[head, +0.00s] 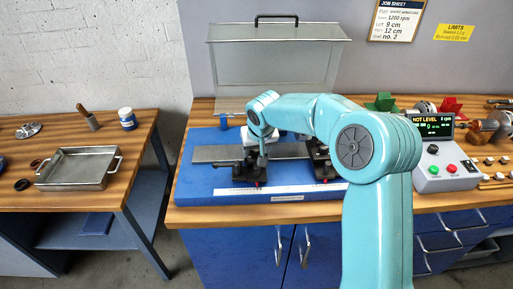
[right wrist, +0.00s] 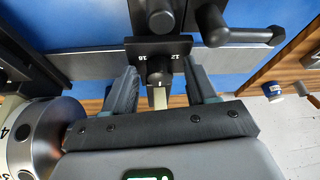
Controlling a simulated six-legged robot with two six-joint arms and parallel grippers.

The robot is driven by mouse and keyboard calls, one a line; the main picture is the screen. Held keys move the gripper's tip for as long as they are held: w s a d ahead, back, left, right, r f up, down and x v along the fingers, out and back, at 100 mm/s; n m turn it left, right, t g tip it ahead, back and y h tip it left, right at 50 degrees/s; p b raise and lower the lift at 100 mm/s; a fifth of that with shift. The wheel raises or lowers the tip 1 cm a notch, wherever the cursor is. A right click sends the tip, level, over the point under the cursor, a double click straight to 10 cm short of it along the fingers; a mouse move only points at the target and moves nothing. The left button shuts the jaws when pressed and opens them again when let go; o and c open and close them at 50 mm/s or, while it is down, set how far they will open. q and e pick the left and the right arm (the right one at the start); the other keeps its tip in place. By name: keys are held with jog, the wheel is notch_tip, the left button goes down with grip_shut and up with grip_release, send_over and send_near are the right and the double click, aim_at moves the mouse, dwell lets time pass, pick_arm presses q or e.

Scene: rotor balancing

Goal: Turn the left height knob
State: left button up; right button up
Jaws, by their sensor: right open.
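My right gripper (head: 262,150) is over the left pedestal (head: 250,172) of the blue balancing machine (head: 200,190) in the head view. In the right wrist view my right gripper (right wrist: 160,78) is open, with one finger on each side of a dark knob (right wrist: 158,68). This knob is at a black plate (right wrist: 180,46) with scale numbers. Gaps seem to show between the fingers and the knob; contact cannot be told. The arm partly hides the right pedestal (head: 323,165). My left gripper is not in view.
A clear guard (head: 275,75) stands behind the machine. A control box (head: 445,170) reading NOT LEVEL is at the right. A job sheet (head: 398,18) on the wall reads left 9 cm. A metal tray (head: 78,168) lies on the left table. A black handle (right wrist: 215,25) is near the fingers.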

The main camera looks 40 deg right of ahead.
jog(key=shift+s+r, duration=0.1)
jog(key=shift+c, duration=0.3)
jog(key=c, duration=1)
jog(key=shift+f+m+b, duration=0.25)
jog(key=shift+m+b, duration=0.15)
jog(key=shift+b, duration=0.35)
jog(key=shift+a+m+g+h+b, duration=0.15)
jog(key=shift+m+g+h+b, duration=0.25)
jog(key=shift+m+b, duration=0.7)
jog(key=shift+w+r+m+h+b, duration=0.1)
jog(key=shift+w+m+h+b, duration=0.1)
jog(key=shift+m+h+b, duration=0.4)
jog(key=shift+m+g+b, duration=0.35)
jog(key=shift+m+g, duration=0.05)
jog(key=shift+m, duration=0.6)
jog(key=shift+r, duration=0.1)
